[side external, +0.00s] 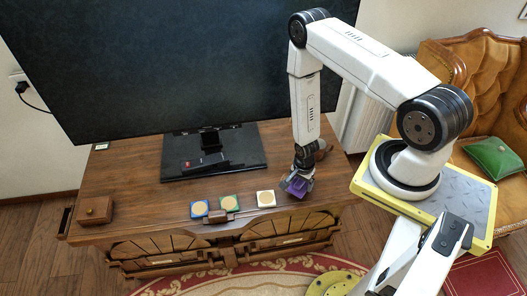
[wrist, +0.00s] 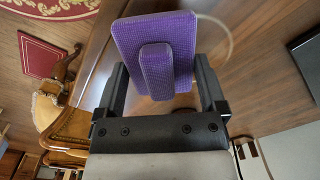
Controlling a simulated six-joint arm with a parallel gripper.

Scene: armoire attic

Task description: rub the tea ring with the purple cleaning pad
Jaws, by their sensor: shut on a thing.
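The purple cleaning pad (side external: 298,187) is in my gripper (side external: 299,175), low over the right front of the wooden table. In the wrist view my gripper (wrist: 161,85) has a finger on each side of the purple pad (wrist: 180,32), which has a raised grip block. The tea ring (wrist: 231,42) shows as a faint pale arc on the wood at the pad's right edge. The pad hides the rest of it. In the side view I cannot make out the ring. I cannot tell whether the pad touches the table.
Three square coasters, blue (side external: 200,208), green (side external: 229,203) and white (side external: 266,199), stand left of the gripper near the table's front edge. A large dark screen (side external: 170,60) on a black base (side external: 232,163) stands behind. A wooden box (side external: 95,210) sits at far left.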

